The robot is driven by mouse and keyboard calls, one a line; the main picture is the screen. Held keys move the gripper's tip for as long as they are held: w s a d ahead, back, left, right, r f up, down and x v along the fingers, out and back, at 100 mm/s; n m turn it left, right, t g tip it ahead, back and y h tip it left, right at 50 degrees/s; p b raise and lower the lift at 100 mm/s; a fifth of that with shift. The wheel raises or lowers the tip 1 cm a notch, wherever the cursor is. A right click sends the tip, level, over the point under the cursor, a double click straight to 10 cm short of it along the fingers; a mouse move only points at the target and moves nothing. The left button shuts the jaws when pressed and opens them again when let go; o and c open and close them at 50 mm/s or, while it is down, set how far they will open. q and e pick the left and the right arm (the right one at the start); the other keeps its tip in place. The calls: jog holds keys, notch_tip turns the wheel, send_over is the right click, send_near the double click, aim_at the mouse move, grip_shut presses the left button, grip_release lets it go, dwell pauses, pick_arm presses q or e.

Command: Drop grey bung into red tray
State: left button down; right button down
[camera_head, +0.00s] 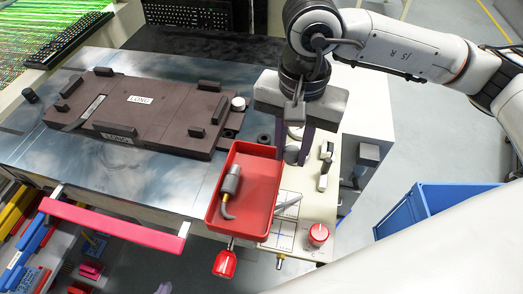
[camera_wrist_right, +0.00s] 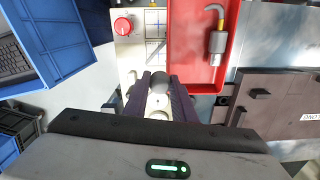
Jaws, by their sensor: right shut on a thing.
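The red tray (camera_head: 263,172) lies at the right end of the metal table, and its side shows in the right wrist view (camera_wrist_right: 186,45). A grey cylinder with a hooked end (camera_head: 230,186) lies in it. My right gripper (camera_head: 298,147) points down just beyond the tray's upper right corner. Its dark fingers are shut on a grey bung (camera_head: 291,154), which also shows between the fingertips in the right wrist view (camera_wrist_right: 159,81). The bung is beside the tray, not over it. My left gripper is out of view.
A dark fixture plate (camera_head: 165,110) covers much of the table left of the tray. A cream panel (camera_head: 318,208) with a red knob (camera_head: 318,233) is right of the tray. A blue crate (camera_head: 410,205) stands further right. Keyboards (camera_head: 190,13) are at the back.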

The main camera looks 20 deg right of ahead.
jog(key=m, duration=0.2)
jog(key=a+m, duration=0.1)
jog(key=m, duration=0.2)
jog(key=shift+a+r, duration=0.2)
jog(key=a+m, duration=0.2)
jog(key=m, duration=0.5)
jog(key=m+b, duration=0.2)
jog(key=m, duration=1)
send_over(258, 192)
jog(key=shift+f, duration=2.45)
jog(key=c, duration=1.4)
grip_release()
jog(key=shift+r, duration=0.1)
notch_tip(258, 192, up, 10)
jog(key=shift+r, duration=0.1)
